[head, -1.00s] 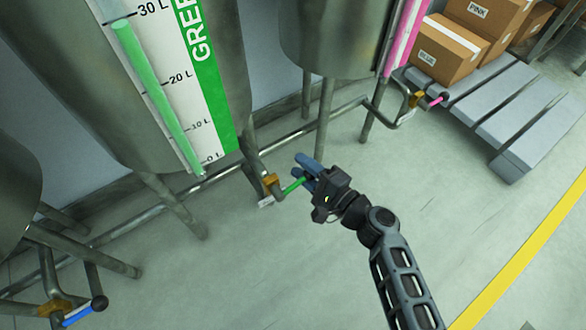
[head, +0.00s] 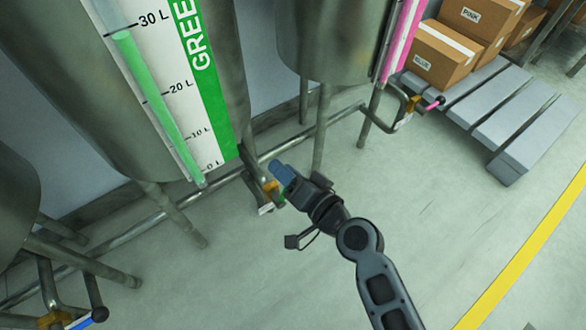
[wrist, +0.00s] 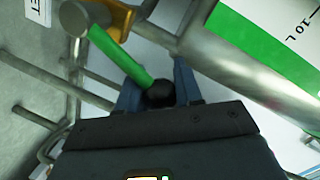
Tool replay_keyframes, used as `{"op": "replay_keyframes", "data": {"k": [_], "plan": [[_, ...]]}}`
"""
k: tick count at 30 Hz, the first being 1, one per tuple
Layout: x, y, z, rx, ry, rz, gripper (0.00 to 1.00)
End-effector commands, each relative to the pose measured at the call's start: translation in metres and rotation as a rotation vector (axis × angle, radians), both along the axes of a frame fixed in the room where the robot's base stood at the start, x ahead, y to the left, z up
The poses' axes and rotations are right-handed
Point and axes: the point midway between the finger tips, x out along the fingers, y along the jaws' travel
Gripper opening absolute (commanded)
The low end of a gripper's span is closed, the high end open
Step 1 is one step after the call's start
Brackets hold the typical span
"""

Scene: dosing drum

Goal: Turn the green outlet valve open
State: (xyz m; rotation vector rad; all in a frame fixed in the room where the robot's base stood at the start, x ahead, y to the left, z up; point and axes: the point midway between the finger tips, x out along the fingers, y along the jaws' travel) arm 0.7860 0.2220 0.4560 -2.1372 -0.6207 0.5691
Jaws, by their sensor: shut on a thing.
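The green outlet valve has an orange-yellow body (head: 271,187) on a pipe below the drum marked GREEN. In the wrist view, its green lever (wrist: 118,57) runs from a grey hub beside the orange-yellow body (wrist: 117,20) to a black knob (wrist: 160,93). My gripper (wrist: 158,88) is shut on the lever's knob end, with one blue finger on each side. In the head view, my gripper (head: 283,177) is at the valve and hides most of the lever; only a bit of green shows beside it.
The green drum's level gauge (head: 160,100) stands at upper left. A blue-handled valve (head: 85,318) is at lower left and a pink-handled valve (head: 425,104) at upper right. Pipes and drum legs surround the valve. A pallet (head: 510,110) holds boxes; floor at lower right is clear.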

Motion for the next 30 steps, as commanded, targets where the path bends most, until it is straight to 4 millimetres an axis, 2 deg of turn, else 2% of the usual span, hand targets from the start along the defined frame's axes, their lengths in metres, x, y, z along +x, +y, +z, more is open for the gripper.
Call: {"op": "replay_keyframes", "data": {"k": [3,15,30], "plan": [[-0.006,0.012,0.006,-0.074,-0.055,0.011,0.00],[-0.017,0.027,0.006,-0.262,-0.178,0.012,0.00],[-0.020,0.031,0.004,-0.308,-0.206,0.015,0.00]]}}
